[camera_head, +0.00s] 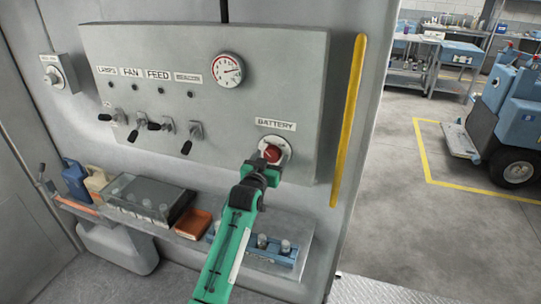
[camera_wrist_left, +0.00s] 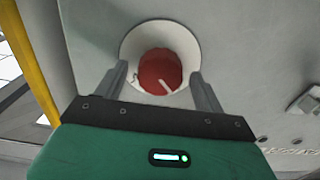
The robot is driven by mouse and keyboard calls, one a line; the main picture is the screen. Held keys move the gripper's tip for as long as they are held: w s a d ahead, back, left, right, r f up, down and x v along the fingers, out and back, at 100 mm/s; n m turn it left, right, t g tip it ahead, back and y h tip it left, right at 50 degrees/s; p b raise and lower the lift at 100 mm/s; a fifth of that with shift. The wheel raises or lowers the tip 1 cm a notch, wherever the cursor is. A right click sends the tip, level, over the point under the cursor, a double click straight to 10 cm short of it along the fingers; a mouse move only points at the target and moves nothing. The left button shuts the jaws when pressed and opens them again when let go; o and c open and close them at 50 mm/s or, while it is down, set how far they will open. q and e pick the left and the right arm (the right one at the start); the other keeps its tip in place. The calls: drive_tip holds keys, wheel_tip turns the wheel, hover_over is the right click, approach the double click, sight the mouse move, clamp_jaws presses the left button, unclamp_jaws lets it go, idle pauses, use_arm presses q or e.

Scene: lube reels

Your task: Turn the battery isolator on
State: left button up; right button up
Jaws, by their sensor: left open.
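The battery isolator is a red round knob (camera_head: 272,153) on a pale round plate, under the "BATTERY" label (camera_head: 276,124) at the lower right of the grey panel (camera_head: 290,75). In the left wrist view the red knob (camera_wrist_left: 160,71) has a pale mark at its lower right. My left gripper (camera_head: 268,165) is at the isolator. In the left wrist view its two fingers (camera_wrist_left: 160,82) are open, one on each side of the knob, with gaps visible. Whether the fingertips touch the plate cannot be told. My right gripper is not in view.
Several toggle levers (camera_head: 160,126) and a gauge (camera_head: 228,70) are on the panel. A yellow bar (camera_head: 348,120) stands at its right. A shelf below holds a clear-lidded box (camera_head: 145,200), bottles and a blue rack (camera_head: 262,250). Open floor lies to the right.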

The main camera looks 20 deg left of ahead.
use_arm(q)
drive_tip(key=shift+w, duration=0.35)
drive_tip(key=c, duration=1)
